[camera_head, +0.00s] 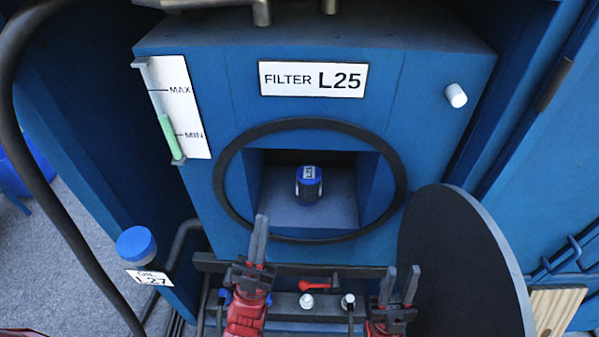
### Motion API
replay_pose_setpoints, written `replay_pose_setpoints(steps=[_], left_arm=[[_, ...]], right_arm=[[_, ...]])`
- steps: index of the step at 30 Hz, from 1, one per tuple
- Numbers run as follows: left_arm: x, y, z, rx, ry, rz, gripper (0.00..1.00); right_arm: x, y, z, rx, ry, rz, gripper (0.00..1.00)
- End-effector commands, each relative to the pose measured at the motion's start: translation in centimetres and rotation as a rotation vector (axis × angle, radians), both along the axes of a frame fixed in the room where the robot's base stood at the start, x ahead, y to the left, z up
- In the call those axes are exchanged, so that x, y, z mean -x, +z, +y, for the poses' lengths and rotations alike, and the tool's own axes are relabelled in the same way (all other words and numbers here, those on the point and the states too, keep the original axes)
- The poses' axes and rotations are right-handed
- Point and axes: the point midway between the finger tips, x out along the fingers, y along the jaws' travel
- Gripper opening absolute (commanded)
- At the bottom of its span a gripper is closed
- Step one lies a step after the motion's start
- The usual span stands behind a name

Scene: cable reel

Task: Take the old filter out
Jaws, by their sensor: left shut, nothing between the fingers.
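A small filter with a blue top and a white label (309,185) stands upright inside the square recess of the blue filter housing (420,100). The label is too small to read surely. A black ring (223,190) surrounds the recess, and a plate above reads FILTER L25 (313,79). A round black cover (465,265) stands to the right, leaving the opening uncovered. My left gripper (261,220) is shut and empty, below and left of the filter. My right gripper (400,271) has its fingers apart and appears empty, close to the cover's left edge.
A level gauge marked MAX and MIN (172,108) is on the housing's left. A white knob (456,95) sticks out at right. Below are a red lever (318,284) and pipes. A blue cap (136,246) with an L27 tag stands at left.

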Motion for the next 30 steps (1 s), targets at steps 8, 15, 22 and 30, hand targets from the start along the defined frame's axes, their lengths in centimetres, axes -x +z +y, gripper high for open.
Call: replay_pose_setpoints(steps=[8, 15, 22, 30], left_arm=[[-9.4, 0.9, -10.0, -0.158, -0.034, 0.509, 0.0], [-12.5, -2.3, -10.2, -0.17, 0.091, 0.987, 0.0], [-11.2, -6.2, -7.0, -0.084, 0.188, 1.342, 0.0], [-10.0, -8.0, -5.9, -0.046, 0.217, 1.463, 0.0]], right_arm=[[0.0, 2.1, 0.0, 0.0, 0.0, 0.0, 0.32], [0.0, 3.5, 0.0, 0.0, 0.0, 0.0, 0.32], [0.0, 4.2, 0.0, 0.0, 0.0, 0.0, 0.32], [0.0, 4.3, 0.0, 0.0, 0.0, 0.0, 0.32]])
